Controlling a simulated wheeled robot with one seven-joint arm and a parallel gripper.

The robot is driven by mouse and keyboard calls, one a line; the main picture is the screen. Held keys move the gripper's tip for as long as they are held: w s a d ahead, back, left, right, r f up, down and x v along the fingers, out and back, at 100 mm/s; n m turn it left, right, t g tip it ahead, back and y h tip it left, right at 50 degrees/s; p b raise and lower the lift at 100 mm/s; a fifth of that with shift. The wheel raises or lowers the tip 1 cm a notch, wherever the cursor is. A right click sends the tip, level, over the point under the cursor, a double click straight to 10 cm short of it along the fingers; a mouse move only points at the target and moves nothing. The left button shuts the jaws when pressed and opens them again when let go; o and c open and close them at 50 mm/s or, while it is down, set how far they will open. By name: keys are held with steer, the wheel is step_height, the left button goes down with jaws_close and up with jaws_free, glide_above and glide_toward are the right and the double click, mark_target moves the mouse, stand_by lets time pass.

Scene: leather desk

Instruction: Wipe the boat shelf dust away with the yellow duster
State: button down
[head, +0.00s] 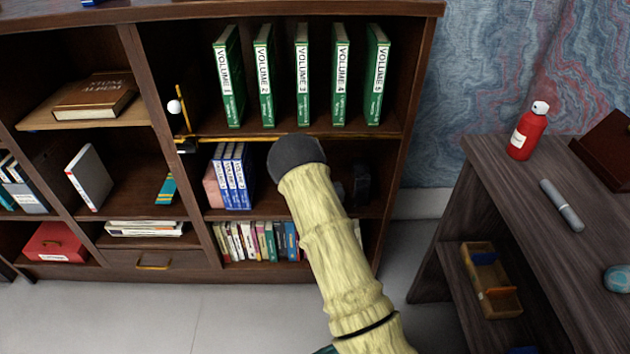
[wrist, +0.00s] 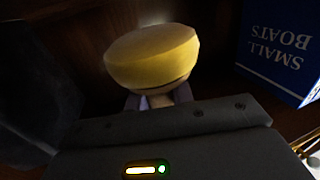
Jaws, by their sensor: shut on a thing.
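The yellow duster (wrist: 152,55) shows in the wrist view as a rounded yellow head, at the far end of my gripper (wrist: 158,101). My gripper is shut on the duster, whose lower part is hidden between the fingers. A blue book titled SMALL BOATS (wrist: 280,52) stands close by on the right, apart from the duster head. In the head view, blue books (head: 232,178) stand on the middle shelf (head: 262,212), left of my arm. My arm hides my gripper and the duster there. I cannot make out dust in either view.
Green numbered volumes (head: 302,75) stand on the shelf above. Mixed books (head: 262,240) fill the shelf below. A yellow rod (head: 235,139) lies along the upper shelf edge. A desk (head: 540,245) with a red bottle (head: 528,132) stands at the right. Floor between is clear.

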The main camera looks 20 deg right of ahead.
steer(key=shift+r+p, duration=1.05)
steer(key=shift+r, duration=0.75)
steer(key=shift+r, duration=0.15)
